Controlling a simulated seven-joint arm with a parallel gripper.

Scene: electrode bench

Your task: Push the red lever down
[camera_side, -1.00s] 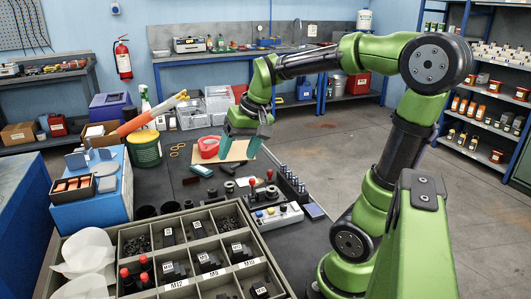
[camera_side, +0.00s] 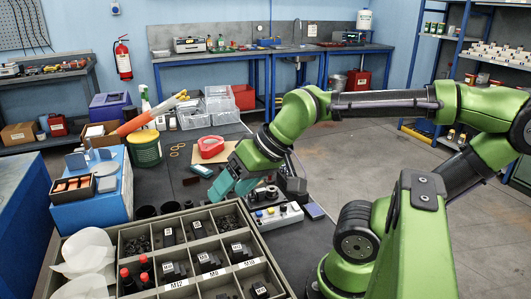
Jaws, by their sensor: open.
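My gripper (camera_side: 232,188) is low over the bench, tilted down to the left, with its teal fingers apart and nothing seen between them. The red lever is hidden behind my gripper and wrist in this view, so I cannot tell its position or whether a finger touches it. The white control box (camera_side: 290,217) with small coloured knobs is just right of and in front of my gripper, partly covered by it.
The compartment tray (camera_side: 205,240) with labelled bins and red-topped items is close in front. A blue box (camera_side: 90,190) and a green tin (camera_side: 145,150) stand to the left.

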